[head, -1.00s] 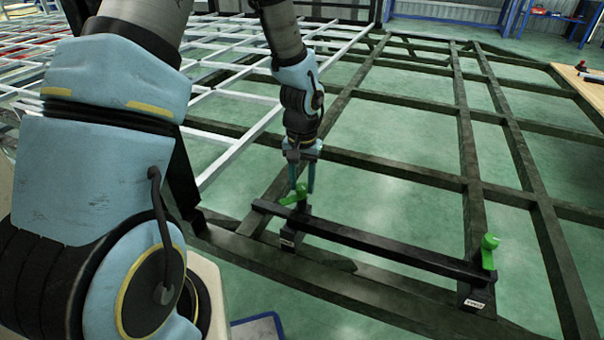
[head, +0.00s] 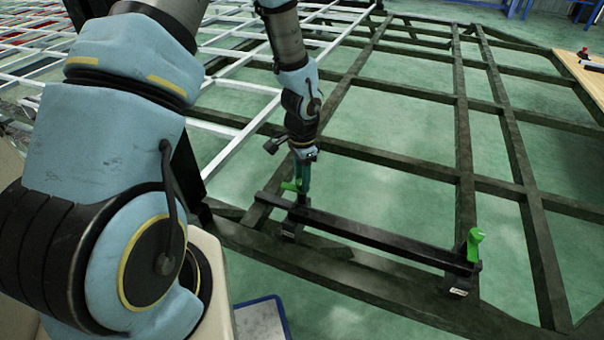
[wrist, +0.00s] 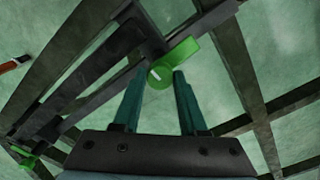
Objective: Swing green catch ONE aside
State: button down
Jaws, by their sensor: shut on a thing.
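A black bar (head: 365,240) lies across the dark chassis frame, with a green catch at each end. The near-left green catch (head: 290,186) has its lever pointing left. My gripper (head: 302,186) is down at this catch from above and shut on it, hiding part of it. In the wrist view the same catch (wrist: 180,58) shows a round knob with a white mark, at the tips of my two teal fingers (wrist: 153,85). The other green catch (head: 474,243) stands upright at the right end; it also shows in the wrist view (wrist: 27,156). I cannot read which is ONE.
Dark chassis rails (head: 463,130) form a grid over the green floor, with open gaps. A lighter rack (head: 235,75) stands at left. A wooden bench (head: 585,75) with a tool is at far right. A blue-edged tray (head: 262,320) is at the bottom.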

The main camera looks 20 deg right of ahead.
jog(key=shift+m, duration=0.4)
jog(key=shift+c, duration=2.2)
grip_release()
notch_tip(320, 180, up, 11)
jog(key=p, duration=0.2)
jog(key=s+a+r+n+t, duration=0.1)
jog(key=a+r+n, duration=0.35)
jog(key=a, duration=0.35)
jog(key=s+a+r+n, duration=0.1)
jog(key=a+r+n, duration=0.3)
jog(key=a+n, duration=0.3)
jog(key=s+a+r+n+t, duration=0.1)
jog(key=a+r+n, duration=0.3)
jog(key=a, duration=0.5)
notch_tip(320, 180, up, 15)
jog(key=p, duration=1.4)
jog(key=shift+a+p, duration=0.35)
